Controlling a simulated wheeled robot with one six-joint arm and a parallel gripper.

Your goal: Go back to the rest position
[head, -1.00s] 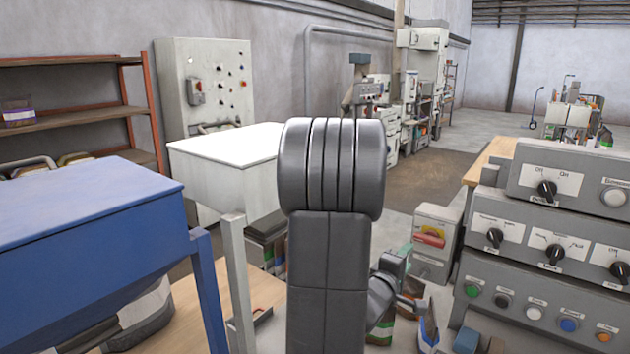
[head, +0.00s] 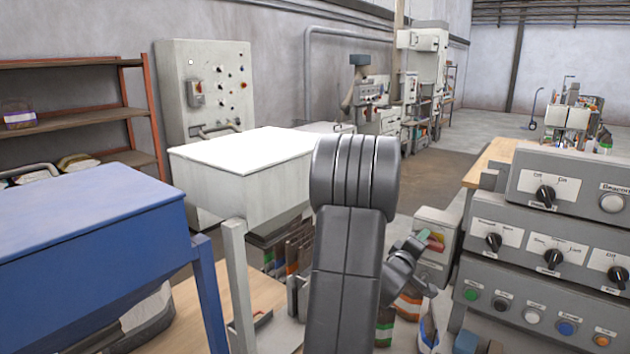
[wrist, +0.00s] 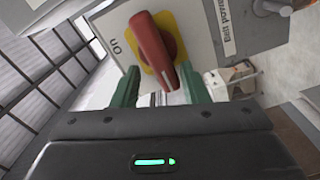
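My gripper (head: 428,242) is at the front of the grey switch box (head: 436,219), right of my arm in the head view, and hides most of the box's switch. In the wrist view my gripper (wrist: 158,70) shows two green fingers standing apart with a gap between them. The red rotary knob (wrist: 152,42) on its yellow plate (wrist: 178,30) shows ahead of and between the fingertips. An "On" label and a "Belt power" label are beside it. I see no clear contact with the knob. My arm's folded pose is only partly visible.
A grey control console (head: 545,255) with knobs and buttons stands close on the right. A white-topped bin (head: 245,150) and a blue hopper (head: 90,225) stand left of my arm. Open floor (head: 440,175) lies behind the switch box.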

